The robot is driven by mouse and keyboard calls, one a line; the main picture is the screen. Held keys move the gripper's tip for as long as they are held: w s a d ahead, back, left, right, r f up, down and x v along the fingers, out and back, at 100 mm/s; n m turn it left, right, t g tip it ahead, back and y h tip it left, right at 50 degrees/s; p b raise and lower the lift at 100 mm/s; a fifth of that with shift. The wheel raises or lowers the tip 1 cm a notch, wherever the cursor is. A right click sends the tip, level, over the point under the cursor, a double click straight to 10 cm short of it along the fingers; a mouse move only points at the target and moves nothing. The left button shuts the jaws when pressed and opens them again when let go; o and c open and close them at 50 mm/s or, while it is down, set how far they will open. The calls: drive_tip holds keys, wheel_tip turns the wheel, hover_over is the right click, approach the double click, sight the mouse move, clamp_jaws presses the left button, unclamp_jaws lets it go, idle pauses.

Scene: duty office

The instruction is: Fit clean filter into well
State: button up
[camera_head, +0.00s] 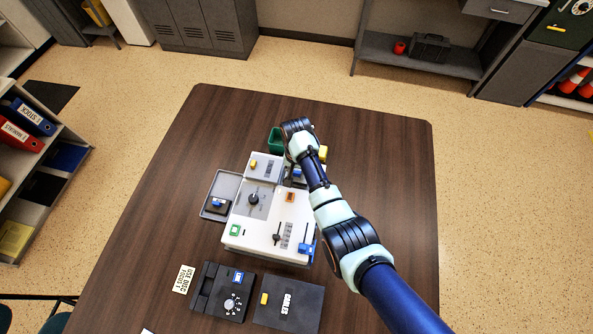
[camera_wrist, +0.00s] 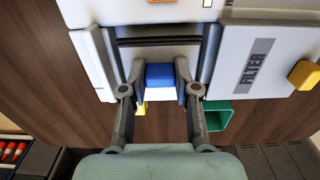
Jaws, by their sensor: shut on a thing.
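My gripper (camera_wrist: 160,82) is shut on a blue block-shaped grip (camera_wrist: 159,72), with a finger on each side. This is likely the handle of a filter, whose body I cannot make out. It is at the dark slot-like well (camera_wrist: 160,41) in the white machine (camera_head: 264,224); I cannot tell whether it is partly in or just in front. In the head view, my gripper (camera_head: 297,174) is at the machine's far right side, largely hidden by my arm. Another dark filter with a blue grip (camera_head: 217,206) lies in the grey tray (camera_head: 227,185) left of the machine.
A cover marked FILTER (camera_wrist: 255,62) with a yellow knob (camera_wrist: 304,74) sits beside the well. A green bin (camera_head: 275,141) stands behind the machine. Two dark boxes (camera_head: 222,292) (camera_head: 289,304) lie in front. The table's right side is clear apart from my arm.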

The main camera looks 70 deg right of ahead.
drive_tip(key=shift+f+b, duration=0.6)
drive_tip(key=shift+f, duration=0.45)
drive_tip(key=o, duration=1.5)
drive_tip(key=shift+r, duration=0.15)
wheel_tip(320, 180, up, 8)
drive_tip(key=p, duration=0.8)
drive_tip(key=shift+w, duration=0.1)
